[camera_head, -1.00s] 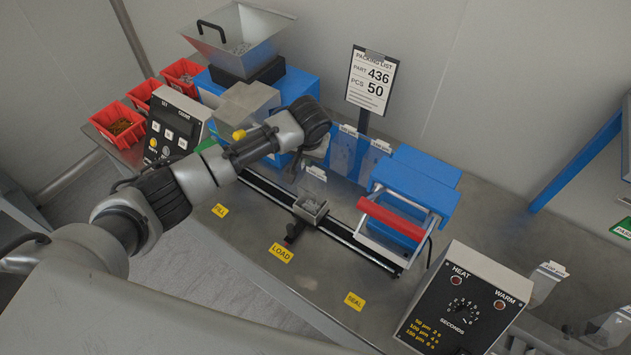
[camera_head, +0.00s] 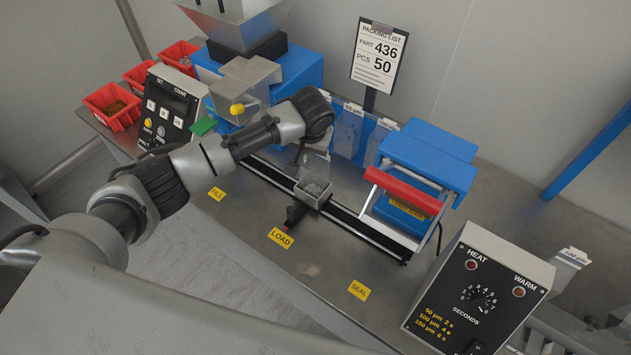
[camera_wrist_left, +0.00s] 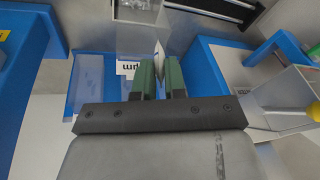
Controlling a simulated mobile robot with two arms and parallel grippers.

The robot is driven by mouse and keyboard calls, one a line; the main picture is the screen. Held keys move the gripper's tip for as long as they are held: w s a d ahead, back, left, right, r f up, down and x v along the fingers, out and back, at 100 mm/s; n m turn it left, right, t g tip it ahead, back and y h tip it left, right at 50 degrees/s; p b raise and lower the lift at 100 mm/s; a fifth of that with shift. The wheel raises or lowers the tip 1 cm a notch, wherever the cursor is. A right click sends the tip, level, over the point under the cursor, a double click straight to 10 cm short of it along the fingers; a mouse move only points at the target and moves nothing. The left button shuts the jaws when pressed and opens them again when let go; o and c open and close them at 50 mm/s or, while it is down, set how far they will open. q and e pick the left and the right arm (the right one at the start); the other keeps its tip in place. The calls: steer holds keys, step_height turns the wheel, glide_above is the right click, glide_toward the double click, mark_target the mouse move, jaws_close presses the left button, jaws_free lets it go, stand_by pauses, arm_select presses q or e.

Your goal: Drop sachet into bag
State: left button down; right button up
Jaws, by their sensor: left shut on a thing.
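My left gripper (camera_head: 300,157) hangs below the wrist, just behind the small grey carriage (camera_head: 314,192) on the rail. In the left wrist view its green fingers (camera_wrist_left: 160,75) are closed on a thin, pale thing (camera_wrist_left: 160,56) seen edge-on; it looks like the sachet. A clear bag (camera_head: 318,165) appears to stand at the carriage, close beside the gripper; its mouth cannot be made out. Grey parts lie in the carriage, which also shows at the top of the left wrist view (camera_wrist_left: 137,12). My right gripper does not show.
Labelled clear bags (camera_head: 348,130) hang on the blue rack behind. The blue sealer (camera_head: 425,165) with a red bar stands right of the carriage. The hopper (camera_head: 235,25) and counter box (camera_head: 172,105) stand left. The heat control box (camera_head: 480,290) is front right.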

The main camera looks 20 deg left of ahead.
arm_select(q)
steer(key=c, duration=1.1)
jaws_free()
steer(key=b+v, duration=0.1)
steer(key=v, duration=0.9)
steer(key=shift+r, duration=0.4)
steer(key=shift+s+d, duration=0.1)
